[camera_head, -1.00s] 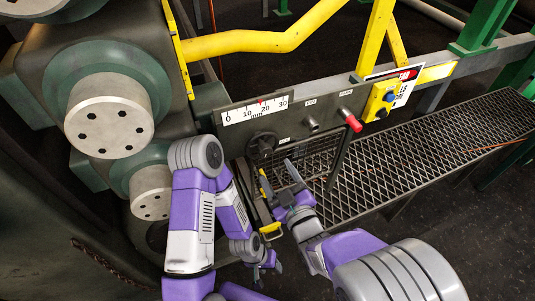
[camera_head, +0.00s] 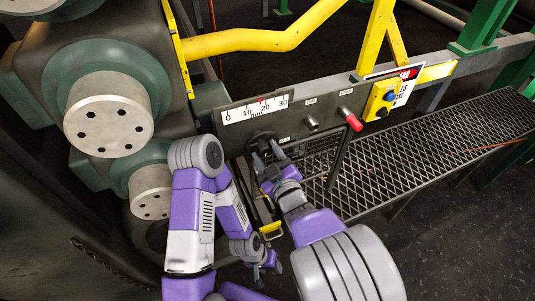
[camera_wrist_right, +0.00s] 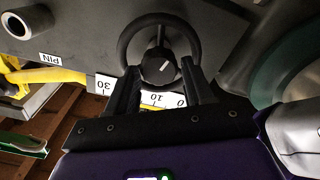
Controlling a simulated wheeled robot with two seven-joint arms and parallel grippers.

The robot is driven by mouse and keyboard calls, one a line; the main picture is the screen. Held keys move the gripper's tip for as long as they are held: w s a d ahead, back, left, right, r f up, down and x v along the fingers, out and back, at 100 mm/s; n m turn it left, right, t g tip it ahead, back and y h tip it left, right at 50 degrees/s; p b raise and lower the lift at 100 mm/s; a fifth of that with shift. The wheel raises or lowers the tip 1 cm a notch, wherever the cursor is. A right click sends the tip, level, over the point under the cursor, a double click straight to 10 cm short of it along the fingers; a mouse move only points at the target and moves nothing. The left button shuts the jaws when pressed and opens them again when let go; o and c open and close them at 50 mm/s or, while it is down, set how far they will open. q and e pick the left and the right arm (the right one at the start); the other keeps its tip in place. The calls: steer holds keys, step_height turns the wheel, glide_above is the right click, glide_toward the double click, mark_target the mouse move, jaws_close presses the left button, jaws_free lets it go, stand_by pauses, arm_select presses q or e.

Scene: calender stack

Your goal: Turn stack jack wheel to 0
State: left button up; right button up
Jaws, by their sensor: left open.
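The dark jack wheel (camera_head: 261,137) is on the grey panel below the white scale (camera_head: 255,109), which reads 0 to 30. A red pointer (camera_head: 261,99) stands between 10 and 20, nearer 20. In the right wrist view the round wheel (camera_wrist_right: 158,67) shows a central hub with a white line. My right gripper (camera_head: 268,152) is at the wheel, open, its fingers apart at either side of the lower rim in the wrist view (camera_wrist_right: 163,88). I cannot tell whether they touch it. My left gripper (camera_head: 267,269) hangs low, open, away from the wheel.
A red-tipped lever (camera_head: 351,120) and a pin knob (camera_head: 312,124) stick out right of the wheel. A yellow button box (camera_head: 382,99) is farther right. Big rollers (camera_head: 110,112) stand at left. A mesh walkway (camera_head: 430,140) runs at right. A yellow handle (camera_head: 270,228) sits below.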

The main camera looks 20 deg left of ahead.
steer(key=c, duration=0.7)
steer(key=m+b, duration=0.4)
steer(key=b, duration=0.1)
steer(key=shift+w+d+m+b, duration=0.1)
steer(key=shift+m+b, duration=1.4)
steer(key=shift+b, duration=0.1)
steer(key=shift+r, duration=0.1)
steer(key=o, duration=1.1)
steer(key=v, duration=0.7)
steer(key=shift+d+p, duration=0.2)
steer(key=shift+p, duration=0.2)
